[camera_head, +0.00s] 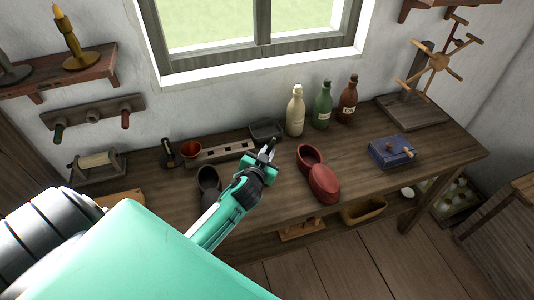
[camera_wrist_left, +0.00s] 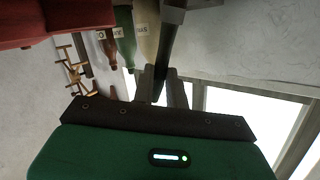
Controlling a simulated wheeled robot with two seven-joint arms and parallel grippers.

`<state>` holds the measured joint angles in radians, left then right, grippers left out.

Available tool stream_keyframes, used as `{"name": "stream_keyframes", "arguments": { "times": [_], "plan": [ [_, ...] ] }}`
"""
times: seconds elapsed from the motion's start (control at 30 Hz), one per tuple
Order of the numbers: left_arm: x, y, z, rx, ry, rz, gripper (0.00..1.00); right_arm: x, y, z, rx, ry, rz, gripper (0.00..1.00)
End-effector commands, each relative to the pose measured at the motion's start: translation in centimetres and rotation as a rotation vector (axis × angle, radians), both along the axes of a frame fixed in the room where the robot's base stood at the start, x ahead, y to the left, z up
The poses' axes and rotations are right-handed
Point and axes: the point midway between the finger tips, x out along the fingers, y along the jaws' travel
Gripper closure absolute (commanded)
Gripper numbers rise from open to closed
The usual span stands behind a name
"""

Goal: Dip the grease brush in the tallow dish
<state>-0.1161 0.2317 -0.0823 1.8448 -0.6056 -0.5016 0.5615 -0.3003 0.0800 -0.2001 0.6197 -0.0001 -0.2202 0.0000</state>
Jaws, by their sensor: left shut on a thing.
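My left gripper (camera_head: 267,150) is over the middle of the bench, shut on a dark, slim handle. In the left wrist view the handle (camera_wrist_left: 168,55) stands between the fingers (camera_wrist_left: 160,88) and widens into a blocky end at the top edge; I take it for the grease brush. In the head view the brush is mostly hidden by the gripper. A dark shallow dish (camera_head: 266,129), which looks like the tallow dish, stands just behind the fingertips near the wall. Its contents cannot be made out. I cannot tell whether the brush touches it.
Cream (camera_head: 295,112), green (camera_head: 323,106) and brown bottles (camera_head: 348,100) stand behind. A blue box (camera_head: 391,151) sits farther right.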

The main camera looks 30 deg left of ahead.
Motion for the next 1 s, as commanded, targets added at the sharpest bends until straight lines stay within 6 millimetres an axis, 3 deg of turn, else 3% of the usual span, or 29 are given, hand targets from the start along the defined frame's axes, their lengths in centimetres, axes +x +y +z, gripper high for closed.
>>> {"name": "stream_keyframes", "arguments": {
  "times": [0.17, 1.0],
  "plan": [
    [-0.1, 0.0, 0.6, -0.001, 0.005, 0.001, 1.00, 0.0, 0.3, 0.7, 0.003, 0.000, -0.001, 0.64],
    [0.0, 0.0, 7.0, -0.001, 0.002, 0.001, 1.00, 0.0, -0.1, 6.5, -0.001, 0.000, 0.000, 0.64]
  ]
}}
